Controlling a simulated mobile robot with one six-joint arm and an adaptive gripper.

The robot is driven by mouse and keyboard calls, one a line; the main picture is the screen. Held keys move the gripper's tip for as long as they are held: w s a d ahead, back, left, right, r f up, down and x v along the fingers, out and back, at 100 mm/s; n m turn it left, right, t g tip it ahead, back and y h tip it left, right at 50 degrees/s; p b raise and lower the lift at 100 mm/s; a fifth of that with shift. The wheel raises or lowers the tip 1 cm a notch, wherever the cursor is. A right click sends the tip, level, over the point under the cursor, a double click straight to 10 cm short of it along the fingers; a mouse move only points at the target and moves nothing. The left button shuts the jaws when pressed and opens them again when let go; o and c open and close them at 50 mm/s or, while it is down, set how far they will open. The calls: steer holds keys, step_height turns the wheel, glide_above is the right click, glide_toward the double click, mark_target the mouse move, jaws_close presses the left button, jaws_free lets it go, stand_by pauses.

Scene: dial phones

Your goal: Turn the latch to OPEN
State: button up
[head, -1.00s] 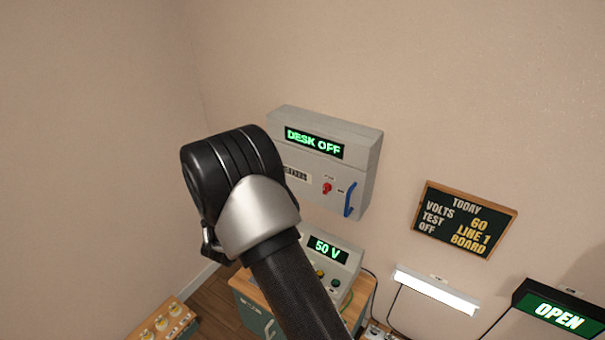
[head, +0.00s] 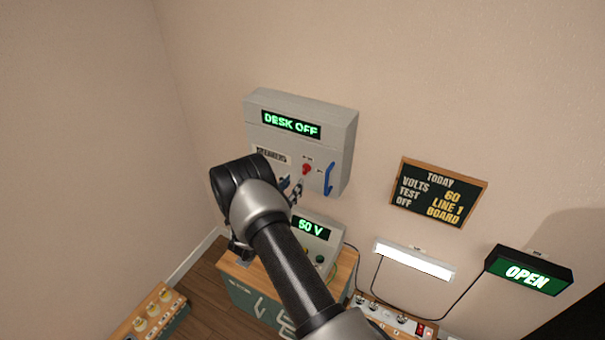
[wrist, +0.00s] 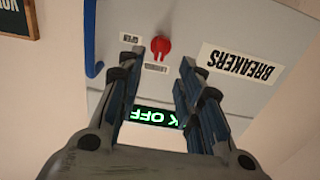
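The red latch (head: 306,169) is on the front of the grey breaker box (head: 348,135), left of a blue door handle (head: 328,178). In the upside-down wrist view the latch (wrist: 161,46) shows between and beyond my fingertips, with small labels beside it. Its narrow tab points down in that picture, toward one of these labels. My gripper (wrist: 158,65) is open and empty, a finger on each side of the picture. In the head view my gripper (head: 292,187) is just below and left of the latch, its fingers partly hidden by my arm. I see no contact.
The box display (head: 291,124) reads DESK OFF. Below stands a cabinet with a 50 V panel (head: 311,229). A TODAY board (head: 438,191), a lit lamp (head: 413,261) and a green OPEN sign (head: 528,275) are to the right. A bench (head: 150,315) is at lower left.

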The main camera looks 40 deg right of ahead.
mark_target(304, 171)
steer(key=x, duration=0.8)
steer(key=shift+b, duration=0.35)
steer(key=shift+c, duration=0.2)
jaws_close()
